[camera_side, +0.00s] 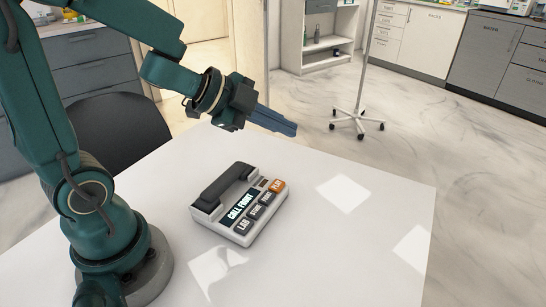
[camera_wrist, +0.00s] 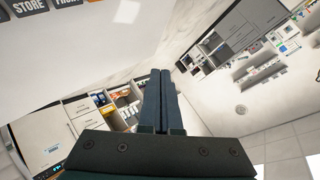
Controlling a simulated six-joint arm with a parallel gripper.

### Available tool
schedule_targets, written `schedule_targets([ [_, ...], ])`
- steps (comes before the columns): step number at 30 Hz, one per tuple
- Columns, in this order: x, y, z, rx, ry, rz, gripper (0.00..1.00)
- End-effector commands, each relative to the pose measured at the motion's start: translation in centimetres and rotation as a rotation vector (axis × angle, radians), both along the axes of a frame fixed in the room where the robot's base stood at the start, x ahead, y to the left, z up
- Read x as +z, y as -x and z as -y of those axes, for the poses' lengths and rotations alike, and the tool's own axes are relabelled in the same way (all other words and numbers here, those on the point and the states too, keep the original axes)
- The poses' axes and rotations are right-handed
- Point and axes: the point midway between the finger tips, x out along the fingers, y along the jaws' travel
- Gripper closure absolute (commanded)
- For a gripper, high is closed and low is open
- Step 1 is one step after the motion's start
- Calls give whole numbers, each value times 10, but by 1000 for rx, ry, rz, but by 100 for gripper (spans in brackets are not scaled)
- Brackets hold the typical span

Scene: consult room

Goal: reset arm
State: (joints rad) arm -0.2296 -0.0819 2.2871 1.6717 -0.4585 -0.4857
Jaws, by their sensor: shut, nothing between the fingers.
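My gripper (camera_side: 274,121) is raised above the back part of the white table, with its blue-grey fingers pointing right and slightly down. The fingers are together and empty; they also show side by side in the wrist view (camera_wrist: 160,100). My gripper is well clear of the desk phone (camera_side: 239,204), which lies on the table below it. The phone is white with a dark handset on it, a screen reading "CALL FRONT" and several buttons, one orange. In the wrist view only some of its dark buttons (camera_wrist: 27,5) show at the top left.
The white table (camera_side: 330,255) is otherwise bare, with bright light patches. A dark chair (camera_side: 122,128) stands behind it. A wheeled stand (camera_side: 357,118), an open shelf unit (camera_side: 318,40) and cabinets (camera_side: 425,42) stand farther back. The air around my gripper is free.

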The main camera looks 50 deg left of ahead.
Motion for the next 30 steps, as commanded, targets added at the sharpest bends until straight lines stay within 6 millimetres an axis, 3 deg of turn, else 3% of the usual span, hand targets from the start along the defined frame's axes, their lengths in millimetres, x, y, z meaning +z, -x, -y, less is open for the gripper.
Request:
schedule_targets([
  [1,24,-4,0,71,17,80,100],
  [3,49,-6,-7,206,54,158,100],
  [6,72,2,-21,397,123,214,100],
  [9,80,20,-32,577,205,203,100],
  [14,64,61,-35,809,357,49,100],
  [21,20,127,3,955,512,-355,100],
  [25,6,148,19,967,523,-514,100],
  [30,3,155,21,959,502,-554,100],
])
